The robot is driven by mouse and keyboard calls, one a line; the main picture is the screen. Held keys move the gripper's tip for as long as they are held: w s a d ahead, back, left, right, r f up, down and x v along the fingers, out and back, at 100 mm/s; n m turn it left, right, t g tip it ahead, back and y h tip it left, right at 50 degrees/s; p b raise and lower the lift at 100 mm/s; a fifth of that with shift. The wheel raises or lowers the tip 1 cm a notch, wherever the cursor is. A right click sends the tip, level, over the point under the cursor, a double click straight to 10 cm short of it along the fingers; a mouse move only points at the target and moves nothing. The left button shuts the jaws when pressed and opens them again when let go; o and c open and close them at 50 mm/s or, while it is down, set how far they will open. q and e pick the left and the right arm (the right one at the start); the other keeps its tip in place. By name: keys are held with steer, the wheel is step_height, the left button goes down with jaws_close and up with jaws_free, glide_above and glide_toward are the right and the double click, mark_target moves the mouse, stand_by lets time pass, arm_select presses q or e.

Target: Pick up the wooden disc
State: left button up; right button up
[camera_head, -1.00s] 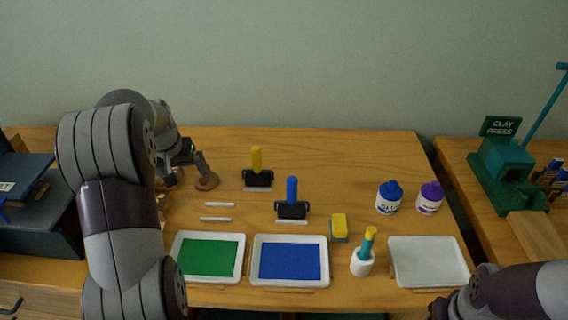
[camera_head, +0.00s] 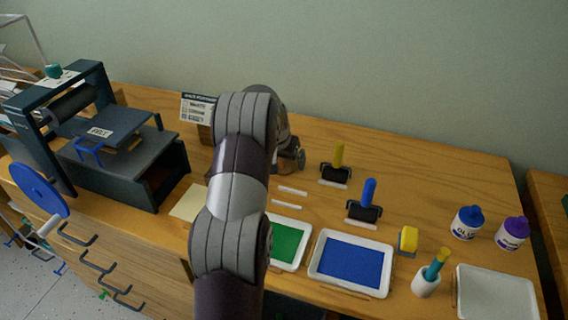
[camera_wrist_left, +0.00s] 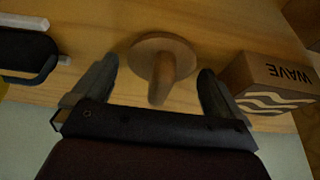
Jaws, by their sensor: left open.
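The wooden disc (camera_wrist_left: 150,47) lies flat on the table in the left wrist view, with a round wooden handle standing up from it. My left gripper (camera_wrist_left: 156,72) is open, one finger on each side of the handle, and I see gaps between handle and fingers. In the head view the left gripper (camera_head: 296,160) is over the back of the table, and the disc is hidden behind it and the arm. My right gripper is not in view.
A wooden block marked WAVE (camera_wrist_left: 268,82) sits close beside the right finger in the wrist view. A black roller (camera_wrist_left: 25,50) lies at the left. A dark press (camera_head: 120,150) stands left; paint trays (camera_head: 350,262) and glue bottles (camera_head: 467,223) are right.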

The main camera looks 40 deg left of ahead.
arm_select(q)
steer(key=shift+r, duration=0.1)
steer(key=c, duration=1)
step_height(320, 180, up, 10)
steer(key=shift+p, duration=0.55)
